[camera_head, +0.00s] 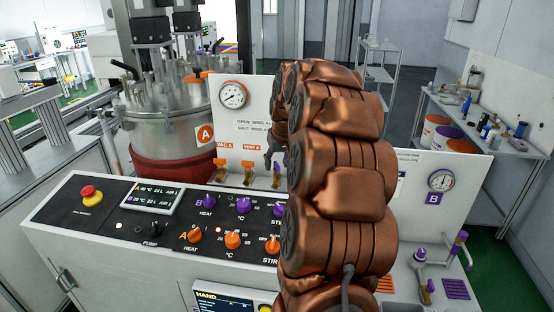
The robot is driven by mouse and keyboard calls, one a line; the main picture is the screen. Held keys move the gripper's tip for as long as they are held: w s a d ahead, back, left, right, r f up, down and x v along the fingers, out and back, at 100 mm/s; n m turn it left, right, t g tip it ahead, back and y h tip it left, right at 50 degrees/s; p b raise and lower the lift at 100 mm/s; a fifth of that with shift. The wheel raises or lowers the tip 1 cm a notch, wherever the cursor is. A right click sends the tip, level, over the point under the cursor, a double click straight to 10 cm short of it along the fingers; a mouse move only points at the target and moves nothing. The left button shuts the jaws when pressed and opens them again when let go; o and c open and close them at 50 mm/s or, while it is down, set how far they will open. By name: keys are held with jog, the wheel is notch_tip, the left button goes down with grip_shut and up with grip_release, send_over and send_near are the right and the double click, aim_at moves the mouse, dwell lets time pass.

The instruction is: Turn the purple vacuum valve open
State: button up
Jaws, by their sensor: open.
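The purple vacuum valve cannot be made out for certain; my copper-coloured arm covers the middle of the white panel. A small purple patch shows beside my gripper (274,158), which is a dark grey shape at the arm's left edge, in front of the panel. My gripper is open, but its fingers are mostly hidden and its contact with anything cannot be told. Orange valves (248,174) stand in a row left of it, under labels reading VAC A and VENT A. Purple-handled fittings (460,240) stand at the right, below the gauge marked B (441,181).
The control console (110,232) fills the front left, with purple and orange knobs and a red stop button (91,194). A steel vessel marked A (165,110) stands behind. A side table (480,125) with bottles stands at the right.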

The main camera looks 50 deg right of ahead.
jog(key=shift+f, duration=0.2)
grip_shut()
dwell(0.3)
